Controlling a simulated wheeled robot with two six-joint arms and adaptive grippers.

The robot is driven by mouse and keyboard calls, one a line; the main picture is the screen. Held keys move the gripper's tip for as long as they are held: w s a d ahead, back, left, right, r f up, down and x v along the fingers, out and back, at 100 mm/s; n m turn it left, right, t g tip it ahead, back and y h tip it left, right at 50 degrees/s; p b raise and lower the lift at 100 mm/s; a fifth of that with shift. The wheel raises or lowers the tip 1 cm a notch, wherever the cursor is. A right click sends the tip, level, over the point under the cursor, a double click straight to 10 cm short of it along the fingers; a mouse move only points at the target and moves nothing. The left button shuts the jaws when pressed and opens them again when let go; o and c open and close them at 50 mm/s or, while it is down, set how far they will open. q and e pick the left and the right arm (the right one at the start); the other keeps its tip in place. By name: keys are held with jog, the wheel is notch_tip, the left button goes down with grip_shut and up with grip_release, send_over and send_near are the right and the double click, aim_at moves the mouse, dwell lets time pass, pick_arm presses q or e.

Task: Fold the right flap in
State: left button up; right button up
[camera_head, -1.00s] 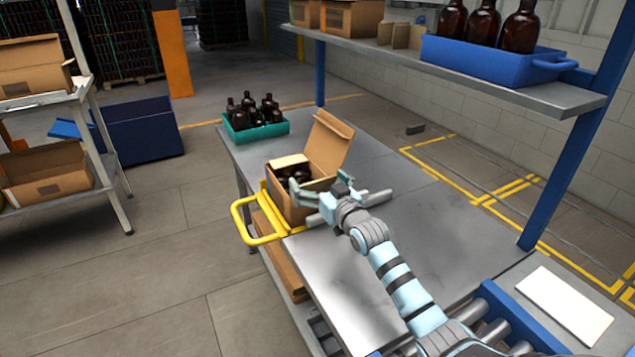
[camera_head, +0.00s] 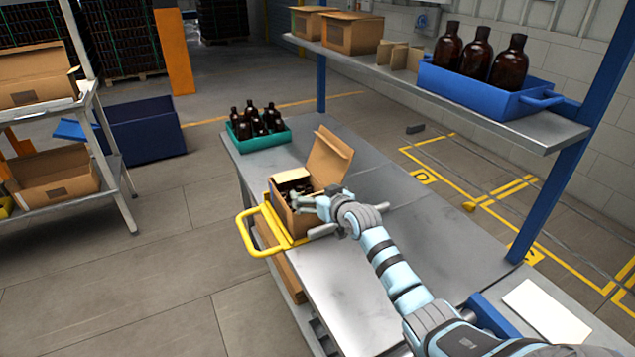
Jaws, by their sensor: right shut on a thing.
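An open brown cardboard box (camera_head: 286,217) stands on the grey metal table beside a yellow handle frame. One tall flap (camera_head: 328,160) stands up at its far right side. A pale flap (camera_head: 291,174) shows at the back of the opening, with dark bottles partly visible below it. My right gripper (camera_head: 311,201) is at the near right edge of the box, shut on the right flap there; the flap is mostly hidden by the fingers and wrist. My left gripper is not in view.
A teal crate (camera_head: 262,141) of amber bottles stands behind the box. A shelf (camera_head: 480,100) overhangs the table's right side with a blue crate (camera_head: 475,88), bottles and boxes. The yellow handle (camera_head: 244,235) juts left.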

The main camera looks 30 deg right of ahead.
jog(key=shift+o, duration=0.2)
jog(key=shift+w+r+g+p, duration=0.3)
jog(key=shift+g+p, duration=0.4)
jog(key=shift+p, duration=0.25)
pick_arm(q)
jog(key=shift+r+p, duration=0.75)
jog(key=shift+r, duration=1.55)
pick_arm(e)
jog(key=shift+w+f+g, duration=0.3)
jog(key=shift+w+g, duration=0.05)
jog(key=shift+g, duration=0.55)
jog(key=shift+c, duration=0.2)
jog(key=o, duration=0.9)
jog(key=shift+w+f, duration=0.1)
jog(key=v, duration=1.2)
jog(key=shift+d, duration=0.15)
